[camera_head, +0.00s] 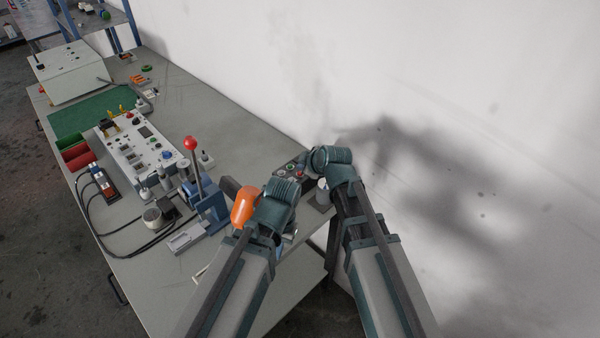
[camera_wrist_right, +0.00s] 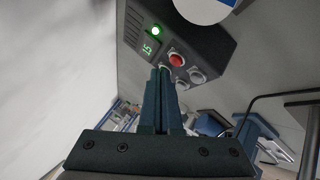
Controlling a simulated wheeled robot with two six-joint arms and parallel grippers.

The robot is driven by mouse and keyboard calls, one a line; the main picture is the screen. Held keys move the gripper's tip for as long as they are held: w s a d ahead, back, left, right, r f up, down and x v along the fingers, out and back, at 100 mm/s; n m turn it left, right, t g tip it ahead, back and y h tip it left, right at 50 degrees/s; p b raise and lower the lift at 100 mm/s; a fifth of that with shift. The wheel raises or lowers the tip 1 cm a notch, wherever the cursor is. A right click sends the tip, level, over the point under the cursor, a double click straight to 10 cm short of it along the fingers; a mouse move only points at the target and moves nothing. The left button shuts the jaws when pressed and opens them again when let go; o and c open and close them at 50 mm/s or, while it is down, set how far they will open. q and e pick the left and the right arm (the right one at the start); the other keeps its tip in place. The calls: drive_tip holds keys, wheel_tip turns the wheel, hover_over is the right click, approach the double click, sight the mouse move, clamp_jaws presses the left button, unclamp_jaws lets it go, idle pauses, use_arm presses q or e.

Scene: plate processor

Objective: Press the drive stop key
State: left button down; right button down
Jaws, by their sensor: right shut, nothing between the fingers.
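A dark control box (camera_wrist_right: 185,35) fills the top of the right wrist view, with a lit green button (camera_wrist_right: 156,30), a small green display (camera_wrist_right: 152,47), a red key (camera_wrist_right: 176,60) and pale grey keys (camera_wrist_right: 197,75). No label is readable to name the drive stop key.
An orange rounded object (camera_head: 243,205) is by my left wrist. A blue lever press (camera_head: 208,200) with a red knob stands left of it. A white control panel (camera_head: 140,145) and cables lie further left. The wall (camera_head: 450,110) is close on the right.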

drive_tip(key=shift+f+b, duration=0.4)
drive_tip(key=shift+f, duration=0.05)
drive_tip(key=shift+f+b, duration=0.45)
idle(0.7)
drive_tip(key=shift+r, duration=0.15)
drive_tip(key=shift+r+p, duration=0.75)
drive_tip(key=shift+p, duration=0.15)
drive_tip(key=shift+r, duration=0.1)
wheel_tip(320, 180, up, 5)
drive_tip(key=p, duration=0.5)
